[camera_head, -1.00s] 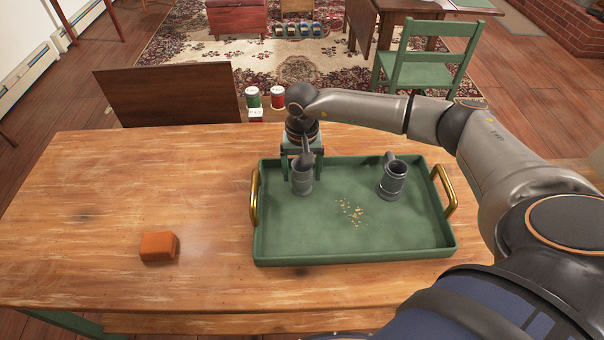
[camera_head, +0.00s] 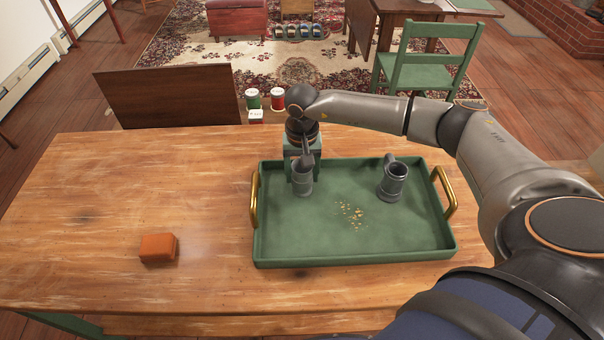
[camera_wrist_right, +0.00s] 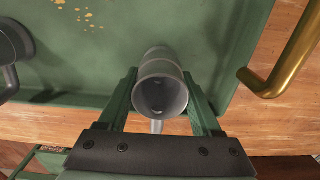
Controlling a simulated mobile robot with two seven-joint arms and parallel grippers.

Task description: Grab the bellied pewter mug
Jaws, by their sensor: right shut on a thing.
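Two grey pewter mugs stand in the green tray (camera_head: 350,256). My right gripper (camera_head: 304,167) reaches down at the tray's far left and is shut on the left mug (camera_head: 302,182). In the right wrist view its fingers (camera_wrist_right: 160,92) press both sides of this mug (camera_wrist_right: 160,85), with the open mouth facing the camera. The fingers and wrist hide part of its body, so its belly is hard to judge. The right mug (camera_head: 393,183) is banded, with its handle toward the back; it shows partly in the wrist view (camera_wrist_right: 14,42). My left gripper is out of view.
Golden crumbs (camera_head: 351,213) lie in the tray, which has brass handles (camera_head: 254,200) at both ends. An orange block (camera_head: 158,248) lies on the wooden table (camera_head: 120,190). The table's left side is mostly clear.

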